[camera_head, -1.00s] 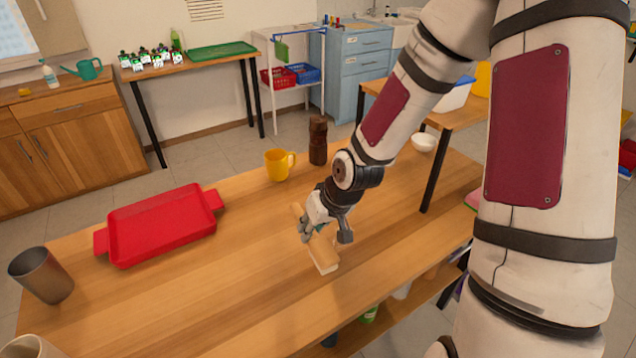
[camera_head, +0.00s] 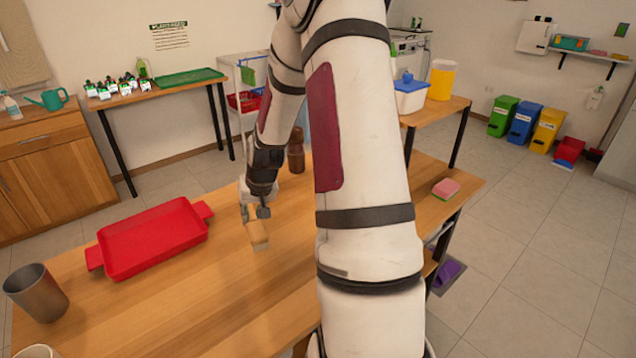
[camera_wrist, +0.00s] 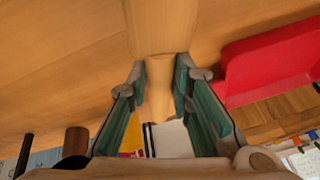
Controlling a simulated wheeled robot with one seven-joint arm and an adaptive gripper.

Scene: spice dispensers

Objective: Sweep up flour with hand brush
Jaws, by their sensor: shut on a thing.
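The hand brush (camera_head: 257,235) is a pale wooden one, right of the red tray in the head view. My gripper (camera_head: 254,212) is shut on its handle, and the brush slants down at or just above the tabletop. I cannot tell if its bristles touch the wood. In the wrist view, the brush handle (camera_wrist: 160,75) runs between the green-padded fingers of my gripper (camera_wrist: 160,68). I make out no flour on the table (camera_head: 215,300); my arm hides part of it.
A red tray (camera_head: 150,240) and a grey cup (camera_head: 37,292) stand on the left of the table. A brown bottle (camera_head: 296,152) stands behind my gripper, a pink sponge (camera_head: 446,188) at the right. The front middle looks clear.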

